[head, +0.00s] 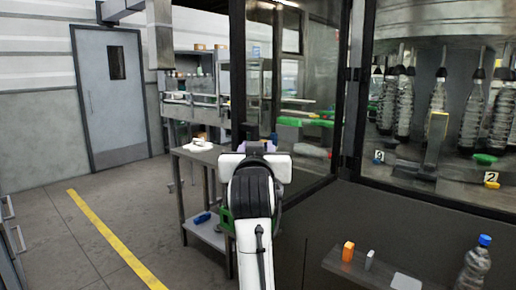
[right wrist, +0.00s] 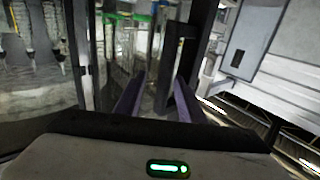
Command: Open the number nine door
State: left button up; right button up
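A glass door (head: 300,110) with a black frame stands at the left of the machine. A small plate that looks like a 9 or a 6 (head: 378,157) sits inside, behind the glass to the right; I cannot tell which door it marks. My right gripper (head: 258,146) is in front of the glass door's left edge in the head view, mostly hidden by its own wrist. In the right wrist view its two purple fingers (right wrist: 157,100) are apart. A black upright handle-like bar (right wrist: 180,60) shows between or just beyond them; contact is unclear. My left gripper is not in view.
A plate with a 2 (head: 491,180) and hanging bottles (head: 469,115) are behind the right glass. A metal side table (head: 205,155) stands left of my arm. The floor (head: 60,240) at left is clear.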

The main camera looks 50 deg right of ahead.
jog(key=b+v, duration=0.1)
jog(key=v, duration=0.9)
jog(key=shift+b, duration=0.4)
jog(key=shift+s, duration=0.1)
